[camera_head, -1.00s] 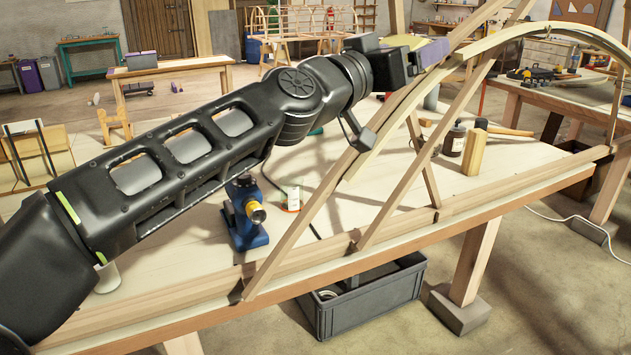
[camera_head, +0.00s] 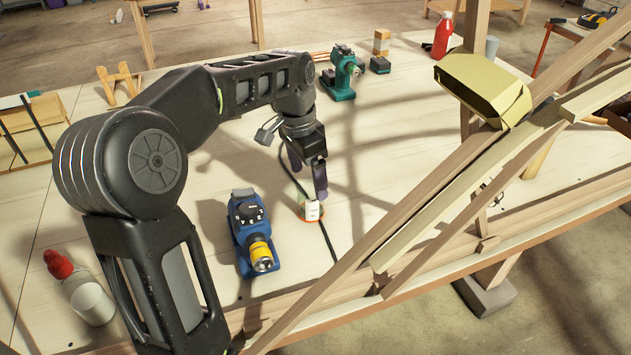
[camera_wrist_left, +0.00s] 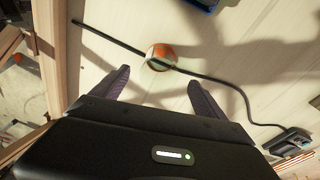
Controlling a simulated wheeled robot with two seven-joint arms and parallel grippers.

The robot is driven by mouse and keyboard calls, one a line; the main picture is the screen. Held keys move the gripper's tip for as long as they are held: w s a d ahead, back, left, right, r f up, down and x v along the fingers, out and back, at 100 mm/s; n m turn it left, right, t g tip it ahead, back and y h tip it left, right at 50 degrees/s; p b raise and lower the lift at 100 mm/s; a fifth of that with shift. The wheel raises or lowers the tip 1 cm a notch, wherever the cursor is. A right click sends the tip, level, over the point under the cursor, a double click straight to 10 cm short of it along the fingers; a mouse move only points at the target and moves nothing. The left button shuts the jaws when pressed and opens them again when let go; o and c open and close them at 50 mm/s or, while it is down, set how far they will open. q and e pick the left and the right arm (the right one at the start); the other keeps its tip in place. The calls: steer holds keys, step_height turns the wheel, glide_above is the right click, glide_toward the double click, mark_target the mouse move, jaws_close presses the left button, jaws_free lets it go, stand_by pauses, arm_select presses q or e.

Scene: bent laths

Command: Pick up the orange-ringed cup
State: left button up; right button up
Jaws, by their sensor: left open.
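The orange-ringed cup (camera_head: 311,211) stands on the workbench in the head view, pale with an orange ring low around it. In the left wrist view the cup (camera_wrist_left: 160,56) shows from above, just past the fingertips and roughly centred between them. My left gripper (camera_head: 320,190) points down, close above the cup; its purple fingers hide part of it in the head view. In the wrist view the left gripper (camera_wrist_left: 160,80) has its fingers spread wide with nothing between them. I cannot tell whether a finger touches the cup. My right gripper is in neither view.
A black cable (camera_head: 328,240) runs past the cup. A blue tool (camera_head: 250,232) stands left of it, a green tool (camera_head: 342,75) behind. Bent laths (camera_head: 470,190) cross the right side, with a yellow block (camera_head: 484,88) on them. A red-capped bottle (camera_head: 85,290) is at front left.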

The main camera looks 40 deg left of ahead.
mark_target(312, 199)
arm_select(q)
steer(key=shift+s, duration=0.15)
steer(key=shift+w+f, duration=0.2)
steer(key=shift+f, duration=1.1)
steer(key=shift+d, duration=0.1)
steer(key=shift+w+d+f+p, duration=0.1)
steer(key=shift+f+p, duration=0.1)
steer(key=shift+f, duration=0.65)
steer(key=shift+w+f+p, duration=0.15)
steer(key=shift+f, duration=0.75)
steer(key=shift+w+d+f+p, duration=0.1)
steer(key=shift+f+p, duration=0.1)
steer(key=shift+f, duration=0.65)
steer(key=shift+c, duration=0.2)
steer(key=c, duration=1.4)
